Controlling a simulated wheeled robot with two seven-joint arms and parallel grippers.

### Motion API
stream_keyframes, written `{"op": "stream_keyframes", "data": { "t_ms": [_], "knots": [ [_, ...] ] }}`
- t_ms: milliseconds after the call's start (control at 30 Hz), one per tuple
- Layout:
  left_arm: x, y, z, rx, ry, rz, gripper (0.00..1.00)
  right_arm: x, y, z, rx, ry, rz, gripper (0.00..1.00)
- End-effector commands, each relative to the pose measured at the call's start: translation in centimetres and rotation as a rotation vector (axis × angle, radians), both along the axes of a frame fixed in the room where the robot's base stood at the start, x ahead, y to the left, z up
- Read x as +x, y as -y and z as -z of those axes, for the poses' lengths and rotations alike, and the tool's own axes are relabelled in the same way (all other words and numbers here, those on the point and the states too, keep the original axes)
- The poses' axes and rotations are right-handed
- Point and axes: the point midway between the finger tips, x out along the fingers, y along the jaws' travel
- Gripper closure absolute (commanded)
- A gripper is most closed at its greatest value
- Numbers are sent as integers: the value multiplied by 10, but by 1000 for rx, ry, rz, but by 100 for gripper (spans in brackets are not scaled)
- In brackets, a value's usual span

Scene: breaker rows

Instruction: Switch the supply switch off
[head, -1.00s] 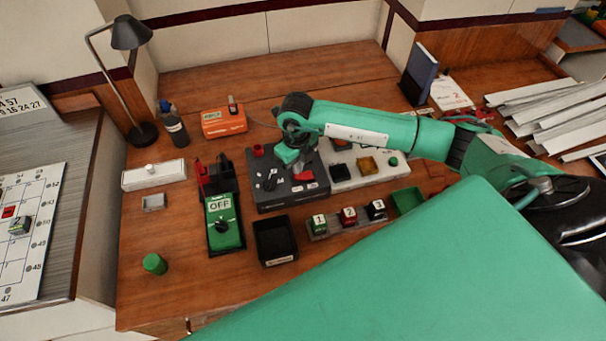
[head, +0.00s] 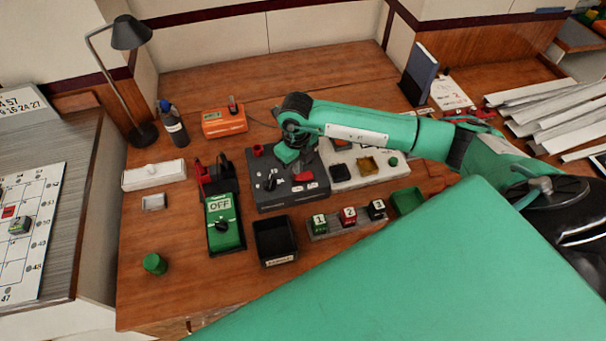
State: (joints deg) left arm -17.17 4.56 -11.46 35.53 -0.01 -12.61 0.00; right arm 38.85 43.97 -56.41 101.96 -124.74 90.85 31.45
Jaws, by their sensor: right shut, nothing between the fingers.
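A dark grey control box (head: 284,201) stands mid-table. On its top are a red switch (head: 303,176) at the right, a black lever or knob (head: 270,181) at the left, and a red knob (head: 258,150) at the back. Which one is the supply switch I cannot read from its labels. My right gripper (head: 297,169) points down over the back of this box, close behind the red switch. It is shut and empty; its fingertips are small and partly hidden, and I cannot tell whether they touch the switch. My left gripper is not in view.
Left of the box is a green unit with an OFF sign (head: 219,203). A black tray (head: 275,240) and numbered blocks (head: 348,216) stand in front. A white panel (head: 368,180) lies to the right, under my right arm. An orange box (head: 224,122) is behind.

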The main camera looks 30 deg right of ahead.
Motion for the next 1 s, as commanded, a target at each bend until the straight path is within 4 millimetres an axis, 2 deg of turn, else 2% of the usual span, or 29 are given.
{"op": "stream_keyframes", "data": {
  "t_ms": [1000],
  "knots": [
    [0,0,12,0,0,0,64,0,0,14,0,0,0,100]
  ]
}}
